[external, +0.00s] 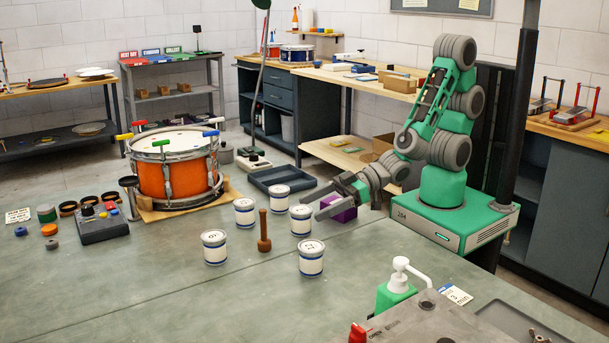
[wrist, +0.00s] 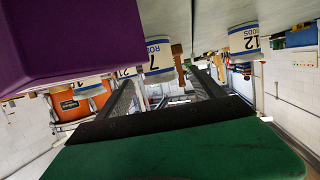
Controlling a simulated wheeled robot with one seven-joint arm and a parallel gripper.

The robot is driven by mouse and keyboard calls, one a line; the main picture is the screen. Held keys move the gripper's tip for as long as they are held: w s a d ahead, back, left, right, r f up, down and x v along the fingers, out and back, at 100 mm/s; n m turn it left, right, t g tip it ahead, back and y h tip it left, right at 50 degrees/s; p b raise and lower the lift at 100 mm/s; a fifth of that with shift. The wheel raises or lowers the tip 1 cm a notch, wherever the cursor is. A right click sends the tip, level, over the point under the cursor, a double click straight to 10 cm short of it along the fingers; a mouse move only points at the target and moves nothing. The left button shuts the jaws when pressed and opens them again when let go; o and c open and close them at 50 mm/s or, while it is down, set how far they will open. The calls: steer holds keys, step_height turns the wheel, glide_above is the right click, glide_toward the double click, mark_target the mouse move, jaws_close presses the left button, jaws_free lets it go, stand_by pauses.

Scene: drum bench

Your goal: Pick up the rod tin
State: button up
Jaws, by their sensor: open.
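Several white rod tins with blue bands stand upright on the bench: one by my fingertips (external: 301,222), one behind it (external: 279,199), one farther left (external: 244,213), and two nearer the front (external: 214,248) (external: 311,259). My gripper (external: 311,207) is open and empty, held low with its fingers pointing left toward the tins. The wrist picture is upside down. Between and beyond the fingers (wrist: 162,80) it shows a tin marked 7 (wrist: 158,62); a tin marked 12 (wrist: 244,42) is off to the right. Other tins there are partly hidden.
A purple block (external: 342,214) sits close beside my gripper and fills the upper left of the wrist view (wrist: 60,40). A wooden mallet (external: 264,238) stands among the tins. A dark tray (external: 283,180) and an orange drum (external: 165,178) lie behind.

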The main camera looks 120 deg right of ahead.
mark_target(301, 214)
steer(key=x, duration=0.5)
steer(key=shift+f, duration=0.25)
steer(key=shift+s, duration=0.1)
steer(key=shift+c, duration=0.4)
steer(key=shift+r, duration=0.1)
steer(key=c, duration=1.5)
